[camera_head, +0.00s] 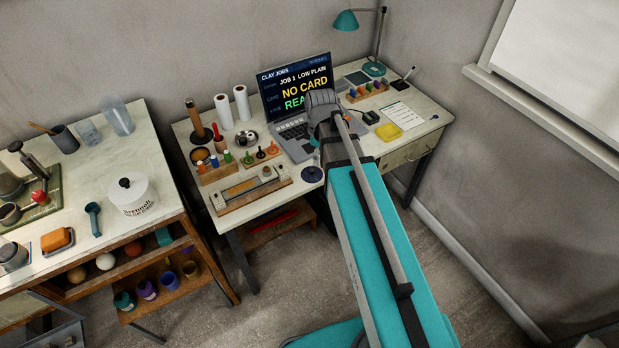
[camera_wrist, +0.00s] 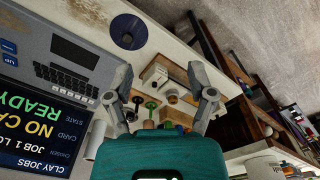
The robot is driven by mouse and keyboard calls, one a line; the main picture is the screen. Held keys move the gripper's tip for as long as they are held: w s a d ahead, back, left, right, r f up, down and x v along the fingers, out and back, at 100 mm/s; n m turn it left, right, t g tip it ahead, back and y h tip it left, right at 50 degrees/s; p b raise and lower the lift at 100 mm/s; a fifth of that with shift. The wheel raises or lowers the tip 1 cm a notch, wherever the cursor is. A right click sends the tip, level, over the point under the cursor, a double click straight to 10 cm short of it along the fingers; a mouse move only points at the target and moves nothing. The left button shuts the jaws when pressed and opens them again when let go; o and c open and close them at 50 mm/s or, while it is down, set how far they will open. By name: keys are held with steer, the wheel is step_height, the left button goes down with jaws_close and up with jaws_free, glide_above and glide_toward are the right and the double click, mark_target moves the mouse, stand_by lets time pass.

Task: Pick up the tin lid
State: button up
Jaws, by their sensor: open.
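A flat, round, dark blue disc (camera_head: 312,174) with a small pale spot lies at the front edge of the desk, right of the wooden trays. It also shows at the top of the wrist view (camera_wrist: 128,20). It may be the tin lid, but I cannot tell for sure. My gripper (camera_wrist: 165,90) is open, with nothing between its fingers. It is above the desk, and the disc lies beyond the left finger in the wrist view. In the head view my arm hides the fingers.
A laptop (camera_head: 294,134) stands behind the disc. Left of it are a wooden tray (camera_head: 250,190), a peg board (camera_head: 260,158) and white rolls (camera_head: 242,103). A yellow pad (camera_head: 388,131) lies on the right. A side bench (camera_head: 85,190) with a white drum (camera_head: 132,195) stands left.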

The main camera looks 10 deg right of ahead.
steer(key=w+f+n+b, duration=0.2)
steer(key=w+n, duration=0.5)
steer(key=n, duration=0.3)
steer(key=shift+w+d+f, duration=0.2)
steer(key=shift+f, duration=0.2)
steer(key=b, duration=0.9)
glide_above(312, 171)
steer(key=f, duration=0.8)
steer(key=shift+s+d+f, duration=0.1)
steer(key=shift+d+f, duration=0.2)
steer(key=shift+f, duration=0.05)
steer(key=shift+f, duration=0.1)
steer(key=f+b, duration=0.3)
steer(key=shift+a, duration=0.25)
steer(key=shift+f+b, duration=1)
steer(key=shift+b, duration=0.1)
